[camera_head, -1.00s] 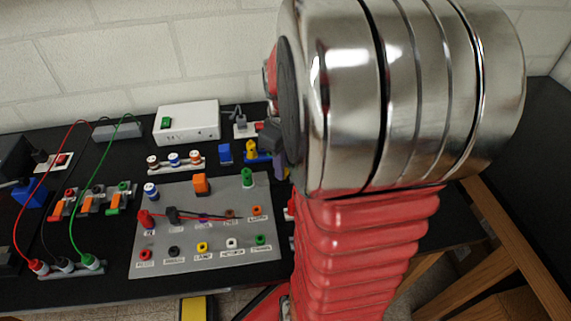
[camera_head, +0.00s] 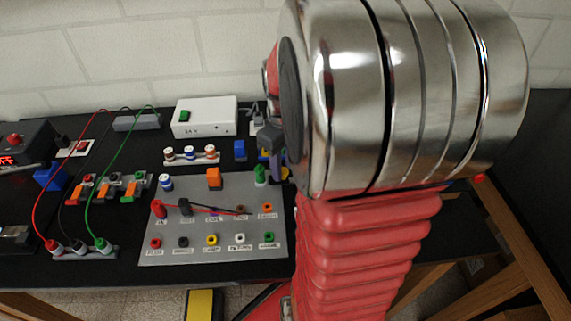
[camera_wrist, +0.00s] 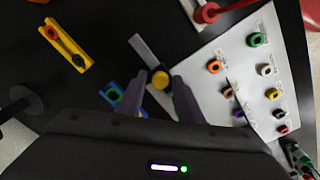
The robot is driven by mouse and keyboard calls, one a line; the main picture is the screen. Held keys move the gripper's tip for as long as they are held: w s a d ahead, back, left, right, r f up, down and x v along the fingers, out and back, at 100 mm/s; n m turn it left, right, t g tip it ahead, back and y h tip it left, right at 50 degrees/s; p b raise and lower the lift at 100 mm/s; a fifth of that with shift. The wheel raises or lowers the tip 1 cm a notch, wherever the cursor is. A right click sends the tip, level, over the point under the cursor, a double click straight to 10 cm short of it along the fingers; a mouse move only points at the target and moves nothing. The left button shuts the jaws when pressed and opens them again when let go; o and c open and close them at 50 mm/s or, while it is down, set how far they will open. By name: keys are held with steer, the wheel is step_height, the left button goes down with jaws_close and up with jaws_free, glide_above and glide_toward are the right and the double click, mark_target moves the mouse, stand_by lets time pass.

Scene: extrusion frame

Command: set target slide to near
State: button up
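In the wrist view, a pale grey bar (camera_wrist: 146,54) lies on the black bench with a round yellow knob (camera_wrist: 160,79) at its near end. It looks like the slide, though no label on it is readable. My gripper (camera_wrist: 161,80) is open, with its purple fingers on either side of the yellow knob and gaps visible. I cannot tell how far above the knob the fingertips are. In the head view, my gripper (camera_head: 277,165) is partly hidden by my arm, and a bit of yellow (camera_head: 285,174) shows beside the fingers.
The grey socket panel (camera_head: 222,226) lies close to the gripper, with a green plug (camera_head: 261,174) at its edge. A blue block (camera_wrist: 112,93) and a yellow socket block (camera_wrist: 66,46) lie nearby. A white box (camera_head: 206,117) stands at the back.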

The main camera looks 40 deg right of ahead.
mark_target(284, 170)
steer(key=shift+o, duration=0.6)
steer(key=shift+r, duration=0.15)
step_height(284, 170, up, 13)
steer(key=shift+r, duration=0.2)
stand_by(0.6)
